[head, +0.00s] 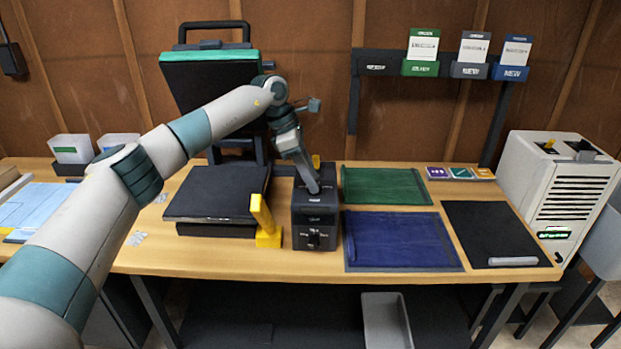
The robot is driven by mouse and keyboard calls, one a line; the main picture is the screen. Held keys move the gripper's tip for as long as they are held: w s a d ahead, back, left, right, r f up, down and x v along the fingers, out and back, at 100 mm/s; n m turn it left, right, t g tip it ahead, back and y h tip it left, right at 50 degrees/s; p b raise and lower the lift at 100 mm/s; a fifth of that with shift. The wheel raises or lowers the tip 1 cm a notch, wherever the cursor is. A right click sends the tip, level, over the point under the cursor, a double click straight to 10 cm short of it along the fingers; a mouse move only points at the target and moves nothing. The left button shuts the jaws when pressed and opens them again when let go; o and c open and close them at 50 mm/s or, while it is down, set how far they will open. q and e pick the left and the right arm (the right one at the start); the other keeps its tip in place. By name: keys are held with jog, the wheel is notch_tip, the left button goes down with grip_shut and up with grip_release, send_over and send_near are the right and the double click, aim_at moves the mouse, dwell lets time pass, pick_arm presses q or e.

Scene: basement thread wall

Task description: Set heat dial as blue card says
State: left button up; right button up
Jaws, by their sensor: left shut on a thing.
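A dark control box (315,218) stands on the bench, beside the heat press with its raised teal-edged upper plate (210,75) and black lower plate (215,192). My left gripper (313,188) points down onto the top of the box and is shut on a part there, seemingly the heat dial, which the fingers hide. The box's front has a small dark knob (313,238) with pale markings too small to read. The blue card (516,52) stands in a blue holder (510,73) on the wall rack; its print is unreadable here. My right gripper is not in view.
A yellow handle (264,220) stands just left of the box. Green cloth (385,186), blue cloth (400,240) and a black mat (492,232) lie to the right. A white slotted machine (560,190) stands at the right end. Green and grey holders hang beside the blue one.

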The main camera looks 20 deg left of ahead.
pick_arm(q)
jog(key=shift+r, duration=0.1)
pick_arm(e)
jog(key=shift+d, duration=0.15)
pick_arm(q)
jog(key=o, duration=1.1)
jog(key=shift+a, duration=0.1)
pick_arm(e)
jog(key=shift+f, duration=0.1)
pick_arm(q)
jog(key=shift+a+r, duration=0.2)
jog(key=shift+r, duration=0.35)
jog(key=shift+b+v, duration=1.3)
jog(key=shift+v, duration=6.8)
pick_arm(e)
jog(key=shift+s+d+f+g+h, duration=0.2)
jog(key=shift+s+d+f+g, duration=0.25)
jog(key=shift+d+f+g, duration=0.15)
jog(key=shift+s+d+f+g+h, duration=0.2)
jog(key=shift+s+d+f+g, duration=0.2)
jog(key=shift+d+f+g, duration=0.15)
pick_arm(q)
jog(key=shift+d, duration=0.1)
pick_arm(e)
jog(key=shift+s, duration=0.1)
